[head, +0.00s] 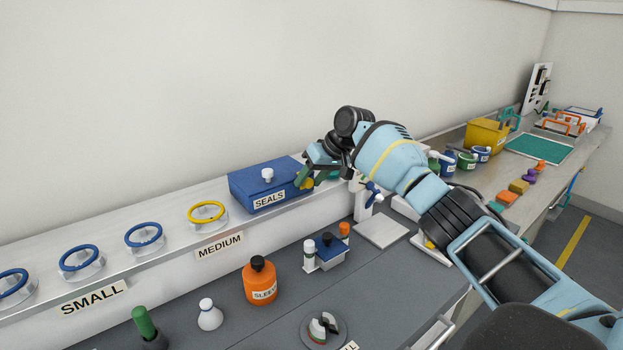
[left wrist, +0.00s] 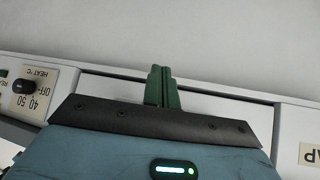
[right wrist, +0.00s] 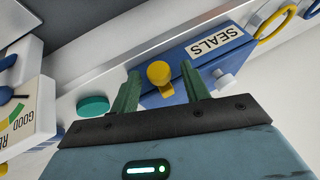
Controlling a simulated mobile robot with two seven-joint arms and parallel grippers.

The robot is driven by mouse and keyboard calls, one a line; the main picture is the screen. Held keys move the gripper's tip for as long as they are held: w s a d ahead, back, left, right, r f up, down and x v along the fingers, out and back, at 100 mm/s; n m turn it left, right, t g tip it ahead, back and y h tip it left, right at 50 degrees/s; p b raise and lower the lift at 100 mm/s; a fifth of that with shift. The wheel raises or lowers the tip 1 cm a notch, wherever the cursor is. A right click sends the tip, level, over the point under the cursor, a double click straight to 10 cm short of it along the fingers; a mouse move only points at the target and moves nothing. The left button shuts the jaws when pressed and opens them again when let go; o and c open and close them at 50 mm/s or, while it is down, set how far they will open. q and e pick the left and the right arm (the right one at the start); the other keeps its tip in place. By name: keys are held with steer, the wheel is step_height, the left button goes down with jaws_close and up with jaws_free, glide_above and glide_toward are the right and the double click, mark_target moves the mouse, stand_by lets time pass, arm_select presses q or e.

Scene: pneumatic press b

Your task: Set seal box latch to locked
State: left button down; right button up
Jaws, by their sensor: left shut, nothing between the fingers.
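The blue seal box (head: 262,185), labelled SEALS, stands on the ledge against the wall. It has a white knob (head: 267,174) on its lid. Its yellow round latch knob (head: 307,184) is at its right end in the head view. My right gripper (right wrist: 160,68) is open, with its green fingers on either side of the yellow knob (right wrist: 159,73) in the right wrist view and gaps between. I cannot tell the latch's setting. My left gripper (left wrist: 161,68) is shut and empty in front of a pale panel; it is not in the head view.
Rings on posts stand along the ledge to the left, including a yellow ring (head: 207,212). An orange SLEEVE bottle (head: 261,282) and a small blue caddy (head: 331,251) stand on the lower counter. A teal disc (right wrist: 92,106) and a gauge (right wrist: 25,115) lie beside the right gripper.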

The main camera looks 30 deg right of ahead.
steer(key=v, duration=0.8)
steer(key=shift+p, duration=0.4)
steer(key=shift+f, duration=0.2)
